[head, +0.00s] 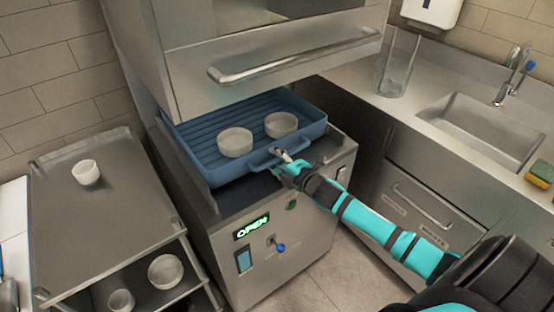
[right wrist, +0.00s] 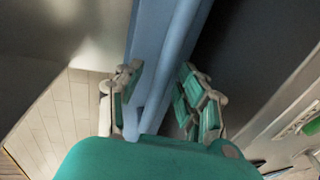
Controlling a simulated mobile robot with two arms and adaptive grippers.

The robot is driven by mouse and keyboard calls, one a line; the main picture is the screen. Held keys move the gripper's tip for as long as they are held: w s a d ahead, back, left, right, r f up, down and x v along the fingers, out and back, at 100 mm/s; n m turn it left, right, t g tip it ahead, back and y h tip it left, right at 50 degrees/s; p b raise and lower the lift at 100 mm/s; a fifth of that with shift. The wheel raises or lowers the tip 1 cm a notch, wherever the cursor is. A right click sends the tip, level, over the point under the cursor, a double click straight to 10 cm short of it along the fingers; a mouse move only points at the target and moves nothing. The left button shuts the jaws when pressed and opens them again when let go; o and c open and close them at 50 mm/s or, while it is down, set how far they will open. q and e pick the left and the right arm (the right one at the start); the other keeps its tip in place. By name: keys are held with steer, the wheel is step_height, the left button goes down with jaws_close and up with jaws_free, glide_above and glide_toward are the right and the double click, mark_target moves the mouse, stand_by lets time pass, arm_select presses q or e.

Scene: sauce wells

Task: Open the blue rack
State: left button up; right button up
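The blue rack (head: 205,158) sits in the machine under the raised hood, with its front part showing, and holds two white bowls, one on the left (head: 235,142) and one on the right (head: 281,124). A blue handle (head: 262,164) sticks out from its front wall. My right gripper (head: 287,158) is at this handle. In the right wrist view its fingers (right wrist: 160,92) stand apart on either side of the blue handle bar (right wrist: 172,75), with a gap showing on the right. My left gripper is not in view.
The machine's front (head: 285,250) has a lit "OPEN" sign (head: 251,228). The hood (head: 260,60) with its bar handle hangs above the rack. A steel cart (head: 95,220) with small bowls stands left. A counter with a sink (head: 480,130) and a clear container (head: 398,65) is at right.

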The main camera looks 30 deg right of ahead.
jaws_close()
stand_by(0.3)
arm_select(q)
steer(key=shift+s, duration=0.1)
arm_select(e)
steer(key=shift+f, duration=0.1)
